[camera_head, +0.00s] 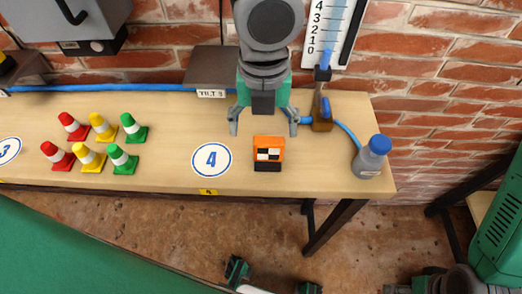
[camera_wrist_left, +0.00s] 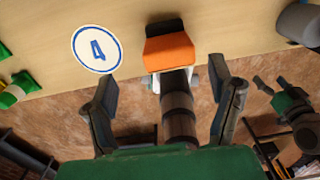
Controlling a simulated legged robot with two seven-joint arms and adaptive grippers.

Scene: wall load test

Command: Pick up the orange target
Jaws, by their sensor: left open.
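The orange target (camera_head: 268,150) is a small block with a black-and-white marker on its front and a dark base. It stands on the wooden bench, right of the round 4 label. My left gripper (camera_head: 264,125) points down in the head view, fingers spread and empty, above and apart from the target. In the left wrist view the target's orange face (camera_wrist_left: 169,50) shows beyond the open fingers (camera_wrist_left: 165,85), midway between them. My right gripper (camera_wrist_left: 270,82) is at the right of that view, over the floor, its fingers apart. I see nothing in it.
The bench (camera_head: 190,180) carries red, yellow and green cones (camera_head: 89,160) at left. A capped bottle (camera_head: 371,157) stands at right. A blue-topped fixture (camera_head: 322,105) and blue hose are near the brick wall. A gauge hangs above. Bench space around the target is clear.

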